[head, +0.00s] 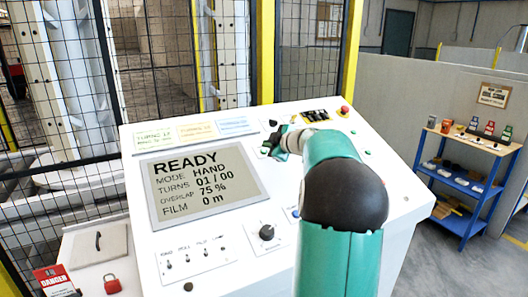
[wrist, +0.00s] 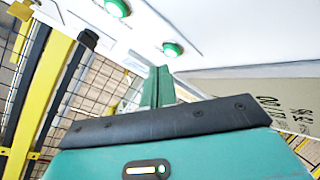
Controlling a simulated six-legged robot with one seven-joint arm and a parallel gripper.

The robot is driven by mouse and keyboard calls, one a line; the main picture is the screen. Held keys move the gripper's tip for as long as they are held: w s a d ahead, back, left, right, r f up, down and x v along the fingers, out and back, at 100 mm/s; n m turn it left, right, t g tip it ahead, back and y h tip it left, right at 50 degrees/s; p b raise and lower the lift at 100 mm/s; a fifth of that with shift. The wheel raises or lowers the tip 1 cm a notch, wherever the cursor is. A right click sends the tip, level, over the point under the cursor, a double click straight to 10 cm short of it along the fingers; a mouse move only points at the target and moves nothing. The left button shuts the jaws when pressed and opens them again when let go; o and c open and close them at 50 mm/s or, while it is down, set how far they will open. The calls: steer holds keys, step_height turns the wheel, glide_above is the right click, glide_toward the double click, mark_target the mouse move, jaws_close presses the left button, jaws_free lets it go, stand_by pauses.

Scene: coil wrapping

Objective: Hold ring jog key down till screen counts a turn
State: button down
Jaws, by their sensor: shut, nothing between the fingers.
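The screen (head: 207,187) on the white console reads READY, MODE HAND, TURNS 01 / 00, OVERLAP 75 %, FILM 0 m. My gripper (head: 271,147) is over the upper part of the console, partly hidden by my arm. In the wrist view its green fingers (wrist: 157,87) are together and empty. Two lit green buttons show in the wrist view, one at the top (wrist: 117,8) and one near the fingertips (wrist: 172,49). I cannot tell whether the fingertips touch the panel or which button is the ring jog key; its label is not readable.
A red button (head: 345,110) sits at the console's top right edge, beside a row of dark and yellow switches (head: 315,116). A black knob (head: 267,232) and several toggles lie below the screen. A mesh fence (head: 160,60) stands behind. A blue shelf cart (head: 465,175) is at right.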

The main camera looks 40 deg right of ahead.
steer(key=shift+s+a+r, duration=0.1)
steer(key=shift+s+r, duration=0.2)
steer(key=shift+r, duration=0.45)
steer(key=shift+s+a+r, duration=0.1)
steer(key=shift+s+r, duration=0.2)
steer(key=shift+r, duration=0.4)
steer(key=shift+s+a+r, duration=0.1)
steer(key=shift+s+r, duration=0.2)
steer(key=shift+r, duration=0.45)
steer(key=w+a+r+m+t+h, duration=0.25)
steer(key=a+r, duration=0.45)
steer(key=a, duration=0.4)
steer(key=s+a+m+g+h, duration=0.3)
steer(key=s+a+m, duration=0.15)
steer(key=a, duration=0.55)
steer(key=s+a+f+g+y, duration=0.4)
steer(key=s+a+f, duration=0.6)
steer(key=s+a, duration=0.2)
steer(key=s+a+f+m+g+y, duration=0.1)
steer(key=s+a+f+g+y, duration=0.2)
steer(key=s+a+f, duration=0.7)
steer(key=s+a, duration=0.2)
steer(key=a, duration=0.2)
steer(key=shift+a+g+y, duration=0.25)
steer(key=shift+g+y, duration=0.1)
